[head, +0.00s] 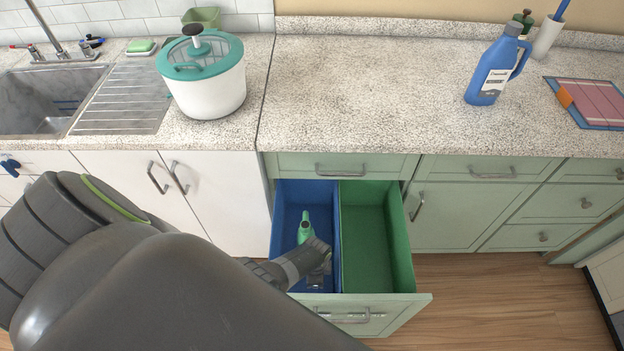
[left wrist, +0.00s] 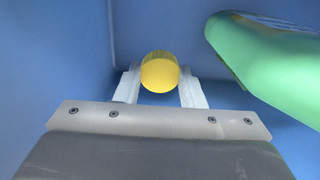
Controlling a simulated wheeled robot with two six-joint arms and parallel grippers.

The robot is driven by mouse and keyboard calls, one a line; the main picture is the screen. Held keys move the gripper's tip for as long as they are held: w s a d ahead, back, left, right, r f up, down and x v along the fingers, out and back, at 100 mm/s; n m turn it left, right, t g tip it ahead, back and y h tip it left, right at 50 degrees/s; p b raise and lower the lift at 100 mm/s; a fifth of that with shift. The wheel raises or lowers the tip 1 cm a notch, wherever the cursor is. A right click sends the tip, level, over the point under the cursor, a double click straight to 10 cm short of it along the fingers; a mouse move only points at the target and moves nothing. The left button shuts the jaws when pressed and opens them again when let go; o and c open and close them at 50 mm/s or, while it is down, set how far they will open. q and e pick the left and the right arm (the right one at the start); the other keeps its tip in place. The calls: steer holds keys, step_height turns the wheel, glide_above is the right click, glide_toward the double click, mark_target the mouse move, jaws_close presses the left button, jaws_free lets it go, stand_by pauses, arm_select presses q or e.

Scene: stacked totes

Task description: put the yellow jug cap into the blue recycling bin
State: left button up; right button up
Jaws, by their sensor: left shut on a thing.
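The yellow jug cap (left wrist: 160,73) is held between the fingertips of my left gripper (left wrist: 160,88) in the left wrist view. The gripper is shut on it, with blue walls around. In the head view my left gripper (head: 318,276) reaches down into the blue recycling bin (head: 290,204), the left bin in the open drawer. The cap is hidden there behind my gripper and arm. A green bottle (head: 305,228) lies in the blue bin, and it also shows close to the right of the cap in the left wrist view (left wrist: 270,55). My right gripper is not in view.
A green bin (head: 368,235) stands beside the blue one in the drawer and looks empty. The drawer front (head: 375,316) is pulled out over the wooden floor.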

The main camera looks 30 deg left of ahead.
arm_select(q)
step_height(320, 180, down, 5)
steer(key=b, duration=0.3)
steer(key=shift+a+f, duration=0.1)
steer(key=shift+f, duration=0.05)
steer(key=shift+f+b, duration=1.8)
steer(key=shift+f, duration=0.15)
steer(key=shift+f+b, duration=0.4)
steer(key=shift+b, duration=0.05)
steer(key=o, duration=1)
steer(key=shift+c, duration=0.2)
step_height(320, 180, up, 11)
steer(key=p, duration=0.9)
steer(key=shift+r, duration=0.1)
steer(key=shift+r+p, duration=0.7)
steer(key=shift+r, duration=0.15)
